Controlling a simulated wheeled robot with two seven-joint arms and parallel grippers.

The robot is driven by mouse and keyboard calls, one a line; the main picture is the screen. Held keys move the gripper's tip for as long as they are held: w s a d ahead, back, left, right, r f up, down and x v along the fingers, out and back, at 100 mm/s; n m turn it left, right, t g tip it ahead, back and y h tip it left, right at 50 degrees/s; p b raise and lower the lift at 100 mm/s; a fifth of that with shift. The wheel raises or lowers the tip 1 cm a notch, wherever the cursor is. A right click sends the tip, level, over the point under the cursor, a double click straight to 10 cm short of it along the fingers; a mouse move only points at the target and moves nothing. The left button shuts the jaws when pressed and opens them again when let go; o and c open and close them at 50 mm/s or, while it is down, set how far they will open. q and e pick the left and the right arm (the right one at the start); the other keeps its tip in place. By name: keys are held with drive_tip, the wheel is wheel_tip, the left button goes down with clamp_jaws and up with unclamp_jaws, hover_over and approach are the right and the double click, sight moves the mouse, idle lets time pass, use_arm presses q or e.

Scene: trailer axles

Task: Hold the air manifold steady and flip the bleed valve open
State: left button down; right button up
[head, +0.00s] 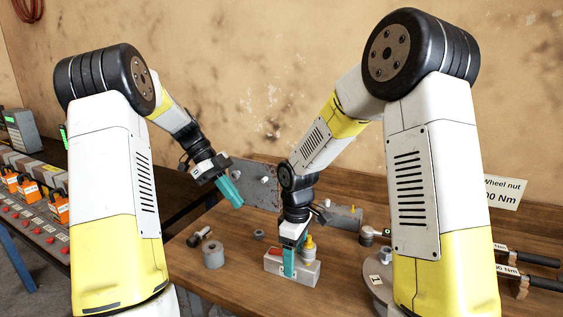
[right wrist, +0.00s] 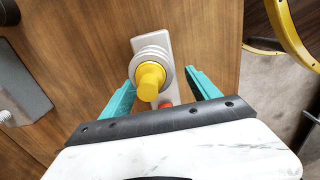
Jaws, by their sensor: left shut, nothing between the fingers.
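The air manifold (head: 307,273) is a light grey block on the wooden bench, with a yellow-topped fitting (head: 309,243) and a small red part (head: 273,251), perhaps the bleed valve's lever, on top. My right gripper (head: 289,266) points down over it, one teal finger in front of the block. In the right wrist view, its open fingers stand either side of the manifold (right wrist: 152,44), with gaps visible; the yellow fitting (right wrist: 152,80) is between them and the red part (right wrist: 165,104) is mostly hidden. My left gripper (head: 231,190) is shut and empty, above and left of the manifold.
A grey cylinder (head: 213,255) and a small dark fitting (head: 198,237) lie left of the manifold. Grey plates (head: 258,180) stand behind it. A round grey part (head: 378,281) and torque wrenches (head: 530,258) are at the right. Orange units (head: 30,188) line the left bench.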

drive_tip(key=shift+r, duration=0.1)
wheel_tip(320, 180, up, 12)
use_arm(q)
drive_tip(key=s+d+r+n+t+y, duration=0.1)
drive_tip(key=s+r+n+t, duration=0.3)
drive_tip(key=s+n, duration=0.7)
drive_tip(key=s+r+n+t+y, duration=0.4)
drive_tip(key=s+r+n+t, duration=0.1)
drive_tip(key=s+n, duration=0.5)
drive_tip(key=shift+s+d+n, duration=0.4)
drive_tip(key=shift+s, duration=0.55)
use_arm(e)
drive_tip(key=s+d+r+m+t+y, duration=0.1)
drive_tip(key=s+d+r+m+t, duration=0.2)
drive_tip(key=s+d+r+m, duration=0.2)
drive_tip(key=s+d+r+m+t+y, duration=0.1)
drive_tip(key=s+d+r+m+t, duration=0.2)
drive_tip(key=s+d+r+m, duration=0.2)
drive_tip(key=s+d+m, duration=0.3)
drive_tip(key=s, duration=0.3)
drive_tip(key=shift+d+r, duration=0.15)
